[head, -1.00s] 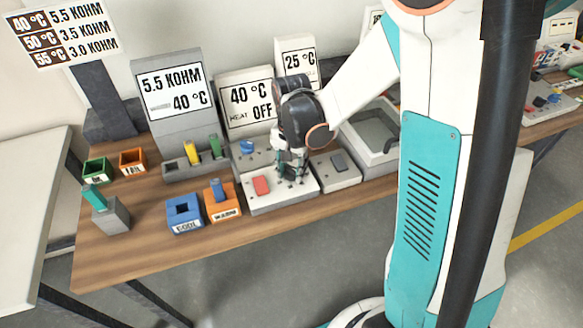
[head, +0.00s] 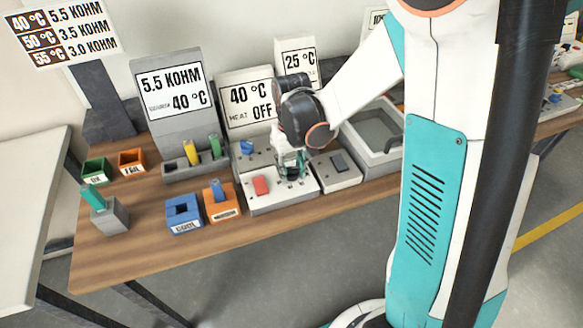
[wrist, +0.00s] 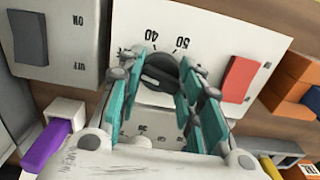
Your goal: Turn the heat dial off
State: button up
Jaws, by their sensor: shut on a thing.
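A black dial (wrist: 158,72) sits on a light control box (wrist: 215,35), with marks of 40 and 50 printed beside it in the wrist view. My gripper (wrist: 163,82) has its teal fingers on both sides of the dial and is shut on it. In the head view my gripper (head: 291,166) is down at the control box (head: 262,203) and hides the dial. The display (head: 249,105) behind the box reads 40 °C and HEAT OFF.
A red switch (head: 261,185) is on the same box, left of my gripper. A box with a grey switch (head: 339,162) stands on the right. A blue knob (head: 247,147) is behind left. Blue (head: 184,227) and orange (head: 236,212) bins stand to the left.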

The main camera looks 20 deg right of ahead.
aim_at(291, 168)
dwell(0.3)
jog(key=o, duration=1.1)
notch_tip(291, 168, up, 12)
dwell(0.5)
jog(key=s+r+t, duration=0.2)
jog(key=s, duration=0.3)
jog(key=s+r+t, duration=0.2)
jog(key=s, duration=0.3)
jog(key=s+r+t, duration=0.1)
jog(key=s+t, duration=0.2)
jog(key=s, duration=0.2)
jog(key=shift+r, duration=0.4)
